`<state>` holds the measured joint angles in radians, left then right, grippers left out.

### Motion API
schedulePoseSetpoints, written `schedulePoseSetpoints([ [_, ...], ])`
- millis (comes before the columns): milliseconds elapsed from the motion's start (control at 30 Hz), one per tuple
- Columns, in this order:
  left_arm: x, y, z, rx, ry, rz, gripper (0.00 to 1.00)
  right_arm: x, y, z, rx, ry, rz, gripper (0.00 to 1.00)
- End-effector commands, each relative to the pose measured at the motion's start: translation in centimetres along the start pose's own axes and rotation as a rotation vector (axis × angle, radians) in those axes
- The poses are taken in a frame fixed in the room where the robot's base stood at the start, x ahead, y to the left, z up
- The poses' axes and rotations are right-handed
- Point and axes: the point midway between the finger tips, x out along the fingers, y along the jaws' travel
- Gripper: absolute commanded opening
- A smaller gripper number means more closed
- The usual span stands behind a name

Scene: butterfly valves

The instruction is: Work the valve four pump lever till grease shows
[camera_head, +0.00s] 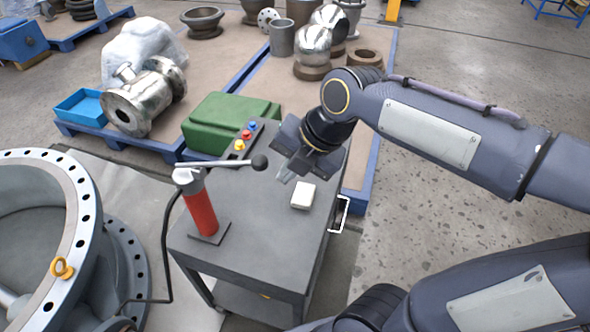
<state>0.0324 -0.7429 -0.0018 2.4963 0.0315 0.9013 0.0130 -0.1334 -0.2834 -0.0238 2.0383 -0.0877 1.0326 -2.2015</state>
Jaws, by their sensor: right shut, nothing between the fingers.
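A red grease pump (202,213) stands upright on its dark base plate on the grey cart (262,241). Its silver pump lever (222,164) reaches right from the pump head and ends in a black ball knob (260,162). My right gripper (285,181) is shut and empty above the cart top, a little right of and below the knob, apart from it. A dark hose (167,250) runs from the pump down towards the large grey flanged valve body (75,220) at the left. No grease is visible. My left gripper is out of view.
A white block (303,195) lies on the cart just right of my right gripper. A panel with coloured buttons (246,138) and a green case (231,122) are behind. Pallets with metal fittings fill the back. Floor at the right is open.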

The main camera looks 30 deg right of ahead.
Motion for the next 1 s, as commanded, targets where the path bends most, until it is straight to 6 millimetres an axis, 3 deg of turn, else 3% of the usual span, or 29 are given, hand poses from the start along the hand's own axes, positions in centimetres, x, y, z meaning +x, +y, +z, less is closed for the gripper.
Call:
schedulePoseSetpoints([
  [500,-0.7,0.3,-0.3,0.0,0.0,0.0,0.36,-8.8,0.5,0.2,0.001,-0.005,0.008,0.0],
  [700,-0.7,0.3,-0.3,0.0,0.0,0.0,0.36,-9.8,0.5,0.2,0.002,-0.004,0.008,0.0],
  [1000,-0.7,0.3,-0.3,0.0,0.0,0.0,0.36,-9.8,0.5,0.2,0.002,-0.004,0.007,0.0],
])
